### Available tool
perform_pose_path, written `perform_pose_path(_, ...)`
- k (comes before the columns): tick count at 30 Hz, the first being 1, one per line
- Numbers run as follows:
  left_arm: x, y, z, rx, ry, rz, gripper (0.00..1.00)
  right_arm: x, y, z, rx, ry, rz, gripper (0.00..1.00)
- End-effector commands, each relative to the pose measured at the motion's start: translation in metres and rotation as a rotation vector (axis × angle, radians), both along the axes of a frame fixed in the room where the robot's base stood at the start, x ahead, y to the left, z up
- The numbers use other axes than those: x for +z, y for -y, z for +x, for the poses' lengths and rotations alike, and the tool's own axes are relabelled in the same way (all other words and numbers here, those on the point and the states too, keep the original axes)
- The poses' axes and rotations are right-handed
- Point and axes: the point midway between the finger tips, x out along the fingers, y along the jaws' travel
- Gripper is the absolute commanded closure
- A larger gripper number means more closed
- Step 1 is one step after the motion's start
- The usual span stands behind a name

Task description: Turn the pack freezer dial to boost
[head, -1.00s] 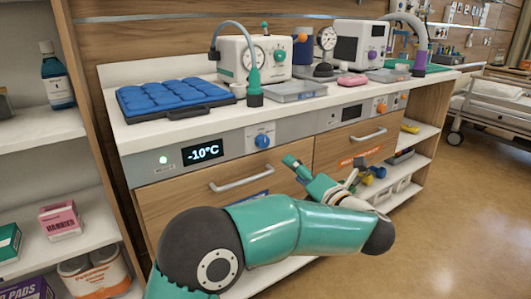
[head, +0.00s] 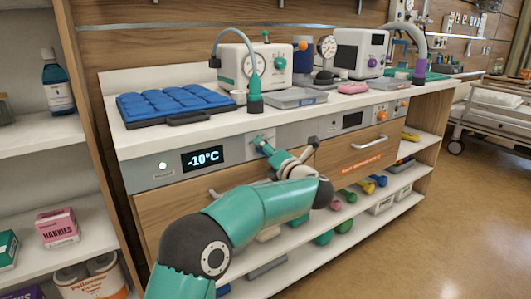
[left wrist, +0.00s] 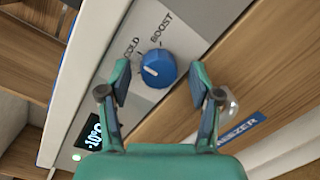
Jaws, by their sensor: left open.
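The freezer dial is a round blue knob (left wrist: 157,68) with a white pointer line, on the grey control panel (left wrist: 180,22). BOOST is printed above it in the left wrist view; another label, partly hidden and ending in "OLD", is at its upper left. The pointer line is turned to the left, away from BOOST. My left gripper (left wrist: 160,70) is open, with one finger on each side of the dial in that view; I cannot tell whether they touch it. In the head view my left gripper (head: 263,146) covers the dial. My right gripper is not in view.
The freezer display (head: 202,158) reads -10°C. Below the panel is a wooden drawer front with a handle (head: 381,143) on the right unit. On the counter stand a blue pack tray (head: 172,101) and a white machine (head: 254,67). Open shelves flank the unit.

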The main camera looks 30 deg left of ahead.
Motion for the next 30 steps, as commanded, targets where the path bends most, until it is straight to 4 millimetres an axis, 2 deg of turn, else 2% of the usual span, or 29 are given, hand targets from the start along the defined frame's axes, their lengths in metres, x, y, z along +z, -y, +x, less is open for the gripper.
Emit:
perform_pose_path(7, 0.000, 0.000, 0.001, -0.001, -0.001, 0.000, 0.37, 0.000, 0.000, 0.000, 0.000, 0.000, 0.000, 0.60)
perform_pose_path(18, -0.001, 0.000, 0.001, -0.002, -0.002, 0.000, 0.97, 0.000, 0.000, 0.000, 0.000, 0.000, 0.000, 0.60)
perform_pose_path(19, -0.001, -0.005, 0.000, 0.000, -0.002, 0.000, 0.97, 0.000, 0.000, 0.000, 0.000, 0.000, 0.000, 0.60)
perform_pose_path(30, 0.001, -0.001, 0.000, -0.001, -0.066, 0.024, 0.97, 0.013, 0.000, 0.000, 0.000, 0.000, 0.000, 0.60)
